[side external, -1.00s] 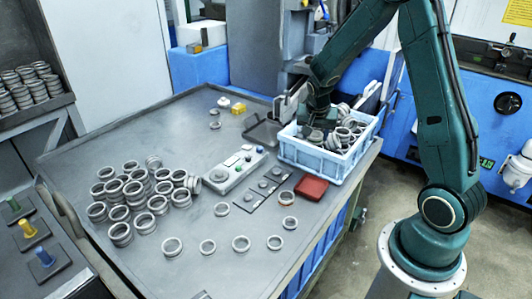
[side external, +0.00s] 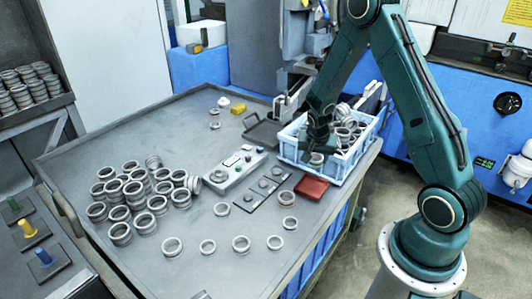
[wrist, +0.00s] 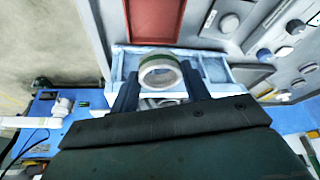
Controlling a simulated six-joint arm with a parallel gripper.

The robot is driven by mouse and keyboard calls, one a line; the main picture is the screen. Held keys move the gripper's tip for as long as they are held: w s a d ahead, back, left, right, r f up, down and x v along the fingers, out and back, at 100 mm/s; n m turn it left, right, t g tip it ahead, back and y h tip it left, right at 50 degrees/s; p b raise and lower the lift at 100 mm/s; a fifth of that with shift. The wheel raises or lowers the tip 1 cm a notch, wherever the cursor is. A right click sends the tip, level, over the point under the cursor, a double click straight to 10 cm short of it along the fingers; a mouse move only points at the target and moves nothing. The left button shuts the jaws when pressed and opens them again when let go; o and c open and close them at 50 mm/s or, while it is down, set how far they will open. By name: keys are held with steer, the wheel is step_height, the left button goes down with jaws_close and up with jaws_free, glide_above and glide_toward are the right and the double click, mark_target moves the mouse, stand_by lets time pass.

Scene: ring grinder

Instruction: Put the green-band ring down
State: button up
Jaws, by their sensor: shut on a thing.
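My gripper (side external: 318,150) is at the near-left side of the blue crate (side external: 358,157), by its wall. In the wrist view my gripper (wrist: 161,80) is shut on a metal ring with a dark green band, the green-band ring (wrist: 162,74), held between the two fingertips. The ring's round opening faces the wrist camera. In the side view the held ring (side external: 316,158) shows just under the fingers, too small to tell its band. Pegs on dark plates stand at the left: green (side external: 14,204), yellow (side external: 29,228) and blue (side external: 43,257).
More rings (side external: 345,132) lie in the crate. A red tray (side external: 311,187) lies on the table next to the crate. A control box (side external: 234,172) and dark pads (side external: 264,188) are left of it. A pile of rings (side external: 130,190) covers the table's left; the table's back left is clear.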

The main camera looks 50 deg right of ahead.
glide_above(312, 187)
steer(key=a, duration=0.1)
steer(key=f, duration=0.7)
steer(key=shift+s+a+f, duration=0.2)
steer(key=shift+s+f, duration=0.05)
steer(key=shift+f, duration=1.9)
steer(key=shift+f, duration=0.1)
steer(key=o, duration=0.8)
steer(key=shift+v, duration=6.1)
